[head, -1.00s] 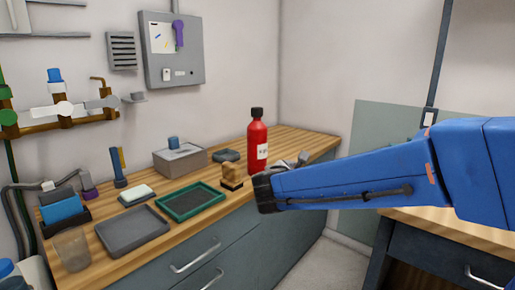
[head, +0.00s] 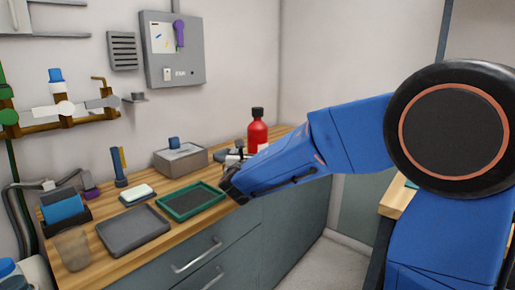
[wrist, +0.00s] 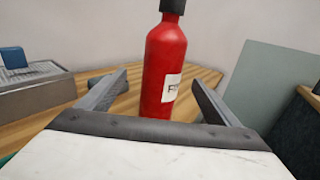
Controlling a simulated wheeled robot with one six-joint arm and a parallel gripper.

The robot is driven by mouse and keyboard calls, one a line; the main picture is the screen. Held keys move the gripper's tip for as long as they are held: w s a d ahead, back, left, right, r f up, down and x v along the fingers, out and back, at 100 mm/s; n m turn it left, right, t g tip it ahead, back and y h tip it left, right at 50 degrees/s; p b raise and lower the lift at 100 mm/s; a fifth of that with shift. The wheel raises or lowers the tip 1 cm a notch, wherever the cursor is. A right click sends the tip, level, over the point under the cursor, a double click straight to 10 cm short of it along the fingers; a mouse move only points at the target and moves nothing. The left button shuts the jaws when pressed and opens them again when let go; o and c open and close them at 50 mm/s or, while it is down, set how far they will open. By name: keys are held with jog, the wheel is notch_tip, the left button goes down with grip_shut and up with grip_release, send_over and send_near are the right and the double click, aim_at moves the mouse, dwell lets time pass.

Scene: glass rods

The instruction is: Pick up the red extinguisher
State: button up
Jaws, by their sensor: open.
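The red extinguisher (head: 258,133) is a red bottle with a black cap and a white label. It stands upright on the wooden counter near the back wall, its lower part hidden by my arm in the head view. In the wrist view the extinguisher (wrist: 165,65) stands ahead, appearing between the two fingers of my gripper (wrist: 160,85). My gripper is open and empty; I see no contact with the extinguisher. In the head view its fingers are mostly hidden behind my blue arm.
A green-rimmed tray (head: 192,201), a grey tray (head: 132,230) and a grey box with a blue knob (head: 180,161) stand left of my arm. A soap dish (head: 138,193) lies between. In the wrist view, the grey box (wrist: 35,88) is left of the left finger.

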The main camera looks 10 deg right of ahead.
aim_at(255, 145)
jog(key=x, duration=0.4)
jog(key=shift+d+x, duration=0.15)
jog(key=shift+x, duration=1.25)
jog(key=shift+d+x, duration=0.1)
jog(key=shift+x, duration=1.3)
jog(key=shift+s, duration=0.15)
jog(key=c, duration=2.1)
